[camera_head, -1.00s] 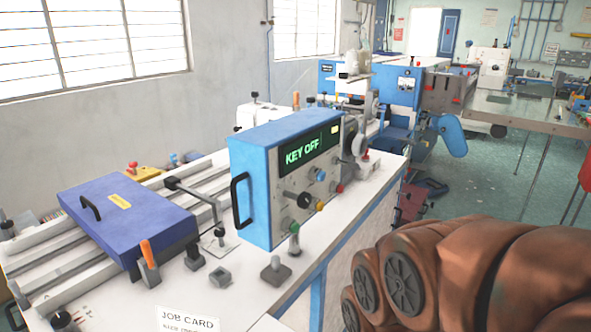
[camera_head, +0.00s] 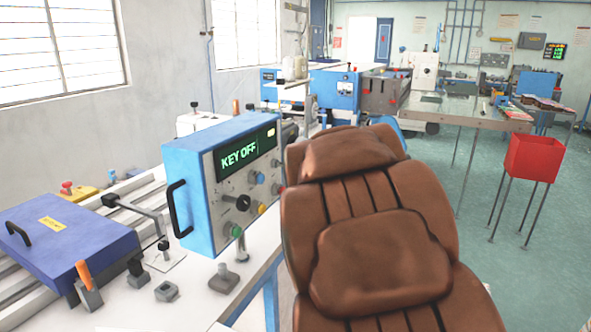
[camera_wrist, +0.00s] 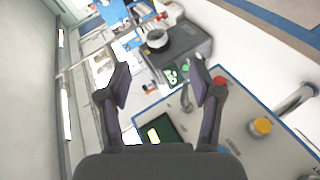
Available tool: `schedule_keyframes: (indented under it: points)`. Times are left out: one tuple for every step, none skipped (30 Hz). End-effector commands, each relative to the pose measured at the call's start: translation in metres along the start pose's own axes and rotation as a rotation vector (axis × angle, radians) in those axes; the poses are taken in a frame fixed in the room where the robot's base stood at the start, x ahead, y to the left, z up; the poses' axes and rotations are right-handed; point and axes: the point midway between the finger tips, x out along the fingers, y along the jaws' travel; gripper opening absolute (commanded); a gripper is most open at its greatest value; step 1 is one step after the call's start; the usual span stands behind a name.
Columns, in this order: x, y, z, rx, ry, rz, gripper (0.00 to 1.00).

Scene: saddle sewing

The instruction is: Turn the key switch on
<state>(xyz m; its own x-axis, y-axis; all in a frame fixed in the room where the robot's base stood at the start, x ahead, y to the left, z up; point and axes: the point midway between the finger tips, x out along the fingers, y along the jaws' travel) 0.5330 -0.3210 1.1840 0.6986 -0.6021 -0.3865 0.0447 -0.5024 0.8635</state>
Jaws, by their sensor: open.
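The blue control box (camera_head: 190,185) stands on the white bench in the head view. Its screen (camera_head: 240,155) reads KEY OFF in green. Its face carries a black knob (camera_head: 243,203), coloured buttons and small grey knobs; I cannot tell which part is the key switch. In the wrist view my gripper (camera_wrist: 162,92) is open and empty, with its two dark fingers apart. A blue-edged panel (camera_wrist: 240,135) lies below and right of the fingers, with a red button (camera_wrist: 220,80) and a yellow button (camera_wrist: 262,125). A dark screen (camera_wrist: 165,130) shows between the finger bases.
A blue-purple case (camera_head: 70,235) with an orange-handled tool (camera_head: 86,280) is left on the bench (camera_head: 200,305). A red bin (camera_head: 534,157) on thin legs stands at the right.

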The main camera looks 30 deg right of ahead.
Motion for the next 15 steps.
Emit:
schedule_keyframes:
  points:
    - [0.015, 0.021, -0.002, -0.065, 0.036, 0.057, 0.65]
    - [0.022, 0.031, -0.006, -0.11, 0.061, 0.088, 0.65]
    - [0.031, 0.044, -0.011, -0.171, 0.096, 0.127, 0.65]
    - [0.037, 0.054, -0.016, -0.217, 0.126, 0.159, 0.65]
    - [0.042, 0.063, -0.021, -0.263, 0.153, 0.188, 0.65]
    - [0.049, 0.073, -0.027, -0.324, 0.191, 0.224, 0.65]
    - [0.054, 0.079, -0.031, -0.371, 0.22, 0.248, 0.65]
    - [0.06, 0.083, -0.034, -0.417, 0.246, 0.269, 0.65]
    - [0.065, 0.088, -0.039, -0.48, 0.287, 0.3, 0.65]
    - [0.068, 0.092, -0.044, -0.527, 0.319, 0.323, 0.65]
    - [0.072, 0.094, -0.048, -0.573, 0.349, 0.342, 0.65]
    - [0.078, 0.094, -0.052, -0.632, 0.393, 0.366, 0.65]
    - [0.081, 0.094, -0.054, -0.676, 0.425, 0.383, 0.65]
    - [0.084, 0.093, -0.056, -0.721, 0.458, 0.399, 0.65]
    - [0.087, 0.09, -0.059, -0.778, 0.507, 0.421, 0.65]
